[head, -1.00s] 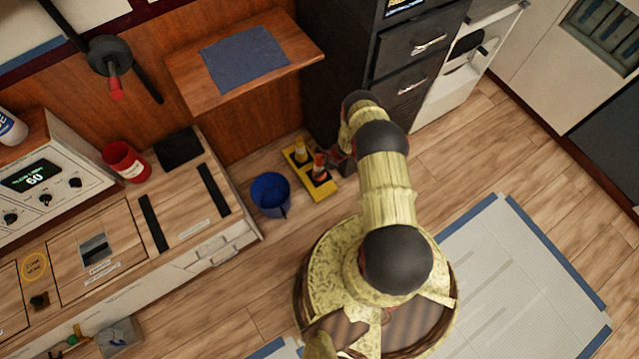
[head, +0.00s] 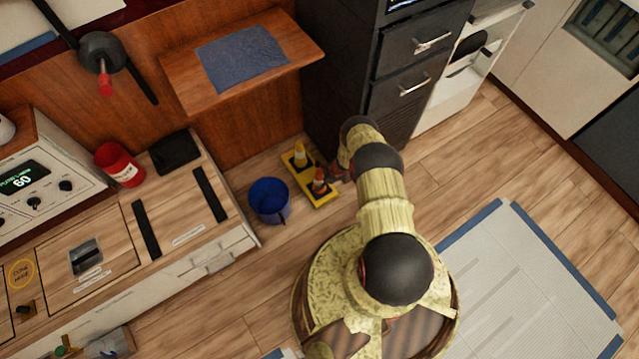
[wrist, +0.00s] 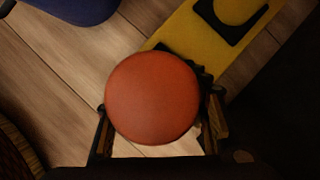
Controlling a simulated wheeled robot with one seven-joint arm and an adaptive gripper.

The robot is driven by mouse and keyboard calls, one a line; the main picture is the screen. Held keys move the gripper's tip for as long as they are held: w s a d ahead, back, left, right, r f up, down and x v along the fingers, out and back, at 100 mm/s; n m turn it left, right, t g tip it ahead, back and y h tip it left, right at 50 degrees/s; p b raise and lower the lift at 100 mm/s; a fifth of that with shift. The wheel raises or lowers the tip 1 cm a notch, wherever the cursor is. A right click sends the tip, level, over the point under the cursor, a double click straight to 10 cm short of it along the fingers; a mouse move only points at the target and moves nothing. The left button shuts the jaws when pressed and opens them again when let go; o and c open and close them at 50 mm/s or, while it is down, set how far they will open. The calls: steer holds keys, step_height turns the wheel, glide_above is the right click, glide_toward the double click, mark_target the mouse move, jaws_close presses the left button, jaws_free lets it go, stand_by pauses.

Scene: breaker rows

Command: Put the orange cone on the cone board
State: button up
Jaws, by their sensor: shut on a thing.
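The orange cone (head: 319,181), with a pale band, shows at the near end of the yellow cone board (head: 325,199) in the head view. My gripper (head: 337,174) is at its right side, partly hidden by my arm. In the wrist view the cone (wrist: 153,98) is a large orange round between the two fingers of my gripper (wrist: 158,122), which is shut on it. The cone hides its own lower part, so I cannot tell whether its base touches the board. The board (wrist: 185,30) runs behind it toward the upper right.
A yellow cone (head: 299,153) stands at the board's far end. A blue bucket (head: 270,201) stands just left of the board. The dark drawer cabinet (head: 345,75) rises close behind it. A wooden shelf (head: 285,66) juts out above.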

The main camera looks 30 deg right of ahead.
mark_target(319, 176)
steer(key=o, duration=1.3)
steer(key=shift+f, duration=0.1)
steer(key=shift+o, duration=0.4)
steer(key=p+v, duration=0.5)
steer(key=v, duration=0.7)
steer(key=shift+s+a, duration=0.1)
